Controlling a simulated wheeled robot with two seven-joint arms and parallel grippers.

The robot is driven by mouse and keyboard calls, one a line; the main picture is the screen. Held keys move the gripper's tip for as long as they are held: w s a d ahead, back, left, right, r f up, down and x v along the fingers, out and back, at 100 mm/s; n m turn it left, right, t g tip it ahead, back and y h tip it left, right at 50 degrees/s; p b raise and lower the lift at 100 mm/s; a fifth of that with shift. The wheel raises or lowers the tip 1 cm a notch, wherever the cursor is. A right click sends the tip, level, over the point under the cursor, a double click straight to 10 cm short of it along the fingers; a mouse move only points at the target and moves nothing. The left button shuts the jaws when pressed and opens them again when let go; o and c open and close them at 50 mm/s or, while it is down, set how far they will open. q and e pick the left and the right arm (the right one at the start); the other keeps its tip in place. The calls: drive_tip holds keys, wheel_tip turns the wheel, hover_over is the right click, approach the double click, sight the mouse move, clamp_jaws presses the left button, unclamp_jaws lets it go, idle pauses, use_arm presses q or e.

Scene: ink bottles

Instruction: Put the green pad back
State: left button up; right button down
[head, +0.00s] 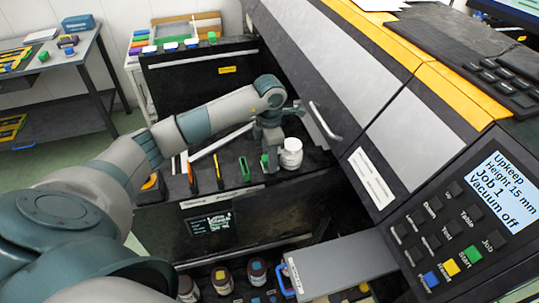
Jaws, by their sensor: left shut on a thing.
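My left gripper (268,165) points down over the dark shelf of the machine (222,186), in the middle of the view. It is shut on a small green thing (264,160), which looks like the green pad and is mostly hidden by the fingers. Another slim green piece (245,169) stands upright on the shelf just left of the gripper. A white bottle (291,153) stands close on the gripper's right. My right gripper is not in view.
An orange-handled tool (219,170) and other thin tools stand left on the shelf. The slanted machine cover (340,75) rises close on the right. Several ink bottles (257,271) stand below, beside a grey slab (342,266). A side table (75,62) is far left.

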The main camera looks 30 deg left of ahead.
use_arm(q)
drive_tip(key=shift+f, duration=0.1)
drive_tip(key=shift+f, duration=0.15)
drive_tip(key=o, duration=1)
drive_tip(key=shift+r, duration=0.35)
drive_tip(key=shift+r+b, duration=0.25)
drive_tip(key=shift+b, duration=0.05)
wheel_tip(320, 180, up, 9)
drive_tip(key=b, duration=0.3)
drive_tip(key=shift+r+b, duration=0.15)
drive_tip(key=shift+b, duration=0.2)
drive_tip(key=shift+r, duration=1)
